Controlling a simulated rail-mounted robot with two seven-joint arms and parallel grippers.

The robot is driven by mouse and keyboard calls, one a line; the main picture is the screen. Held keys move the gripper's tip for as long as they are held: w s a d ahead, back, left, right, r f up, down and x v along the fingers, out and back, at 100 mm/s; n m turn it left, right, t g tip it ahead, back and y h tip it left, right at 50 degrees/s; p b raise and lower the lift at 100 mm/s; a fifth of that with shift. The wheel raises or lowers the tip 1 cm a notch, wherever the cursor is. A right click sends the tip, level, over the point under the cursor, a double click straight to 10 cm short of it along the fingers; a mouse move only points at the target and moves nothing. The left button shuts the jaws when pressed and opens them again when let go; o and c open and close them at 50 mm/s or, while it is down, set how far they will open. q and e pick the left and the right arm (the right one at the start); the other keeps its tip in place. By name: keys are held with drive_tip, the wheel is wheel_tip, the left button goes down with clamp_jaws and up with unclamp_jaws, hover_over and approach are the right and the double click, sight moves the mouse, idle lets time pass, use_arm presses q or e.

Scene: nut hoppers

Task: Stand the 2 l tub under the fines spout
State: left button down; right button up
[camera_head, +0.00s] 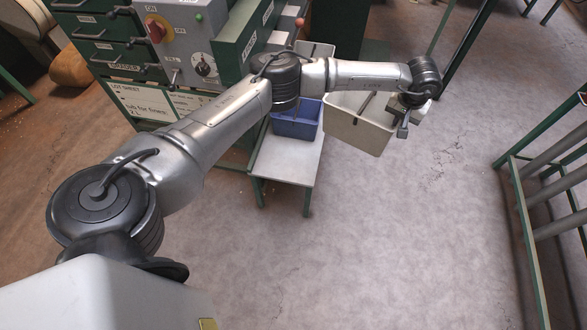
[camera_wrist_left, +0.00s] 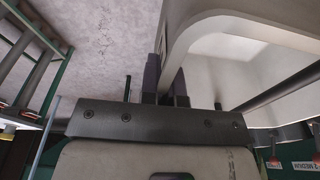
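A cream tub (camera_head: 345,128) hangs just right of the low bench, apparently clear of the floor. My left gripper (camera_head: 403,128) is at its right wall. In the left wrist view, the two dark fingers (camera_wrist_left: 165,85) close on the wall of the tub (camera_wrist_left: 185,35), one on each side. A dark rod crosses the tub's opening. No size mark is readable on it. The fines spout cannot be made out; my arm covers part of the machine front. My right gripper is not in view.
A blue tub (camera_head: 296,122) stands on the low bench (camera_head: 287,163), whose front is bare. A pale grey tub (camera_head: 318,48) shows behind my arm. A lot sheet (camera_head: 150,100) and control box (camera_head: 185,40) are on the machine. A green rack (camera_head: 530,230) stands right; the middle floor is clear.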

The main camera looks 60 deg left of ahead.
use_arm(q)
drive_tip(key=s+a+f+n+b, duration=0.2)
drive_tip(key=a+f+b, duration=0.2)
drive_tip(key=a+f, duration=0.5)
drive_tip(key=s+a+f+n+b, duration=0.2)
drive_tip(key=a+f+b, duration=0.25)
drive_tip(key=f, duration=0.85)
drive_tip(key=s+a+f+b, duration=0.5)
drive_tip(key=s+a+f, duration=0.3)
drive_tip(key=s+f, duration=0.2)
wheel_tip(320, 180, down, 2)
drive_tip(key=shift+a+f, duration=0.15)
drive_tip(key=c, duration=1.8)
unclamp_jaws()
drive_tip(key=shift+a+f+b, duration=0.1)
drive_tip(key=shift+f+b, duration=0.1)
drive_tip(key=shift+b, duration=0.25)
drive_tip(key=o, duration=0.4)
drive_tip(key=shift+o, duration=0.2)
drive_tip(key=shift+r, duration=0.1)
